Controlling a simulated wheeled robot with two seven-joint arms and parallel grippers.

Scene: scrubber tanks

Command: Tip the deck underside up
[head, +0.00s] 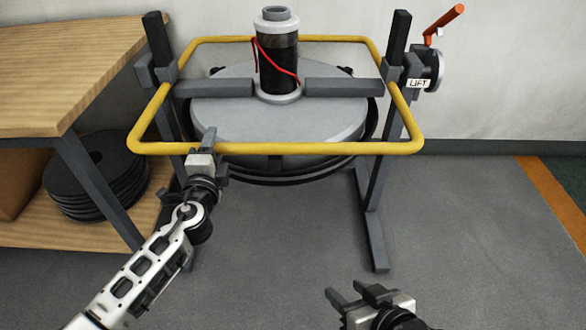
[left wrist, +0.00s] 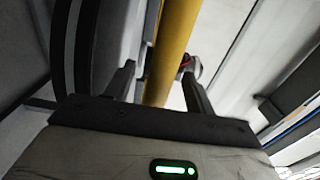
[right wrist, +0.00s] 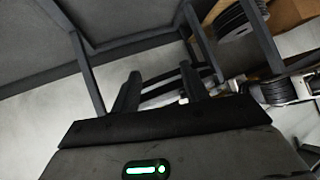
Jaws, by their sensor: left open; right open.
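The deck (head: 230,112) is a round grey disc with a dark rim, held level between two dark posts, its grey top with the motor (head: 277,60) facing up. A yellow tube frame (head: 300,148) runs around it. My left gripper (head: 209,148) is at the near left part of the yellow tube. In the left wrist view the tube (left wrist: 172,50) passes between the open fingers (left wrist: 160,85); I cannot tell whether they touch it. My right gripper (head: 358,296) is open and empty, low over the floor at the front right; its fingers (right wrist: 160,90) show in the right wrist view.
A lever with an orange handle (head: 444,20) and a LIFT label (head: 419,84) is on the right post. A wooden bench (head: 70,70) stands at left with stacked black discs (head: 95,178) on its lower shelf. The stand's right foot (head: 373,225) reaches forward; floor around it is clear.

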